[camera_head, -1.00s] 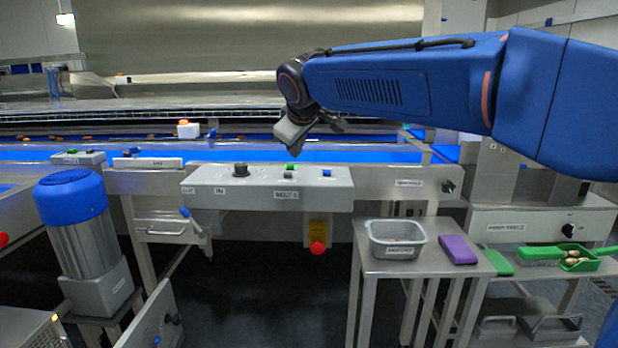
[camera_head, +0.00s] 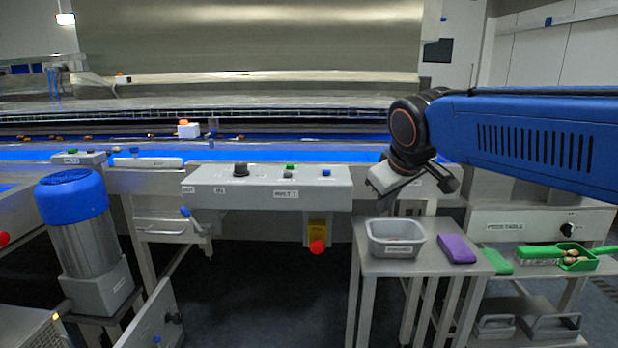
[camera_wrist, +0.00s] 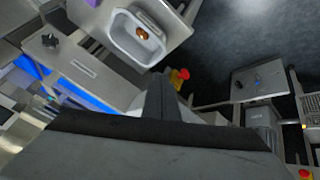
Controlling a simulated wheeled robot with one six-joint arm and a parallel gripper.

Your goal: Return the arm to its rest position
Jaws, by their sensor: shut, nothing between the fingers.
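My blue arm (camera_head: 540,140) reaches in from the right in the head view. My gripper (camera_head: 384,208) hangs at its end, pointing down, above and behind the grey tub (camera_head: 396,252) on the small steel table. It is shut and empty. In the wrist view the shut gripper (camera_wrist: 160,95) fills the lower middle. The tub also shows at the top of the wrist view (camera_wrist: 120,42), with a small brown item, likely a date (camera_wrist: 142,33), in it.
A control panel (camera_head: 265,200) with a red stop button (camera_head: 317,246) stands left of the gripper. A purple block (camera_head: 457,249) lies beside the tub. A green tray and brush (camera_head: 575,258) are at right. A blue-topped motor (camera_head: 72,205) stands left.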

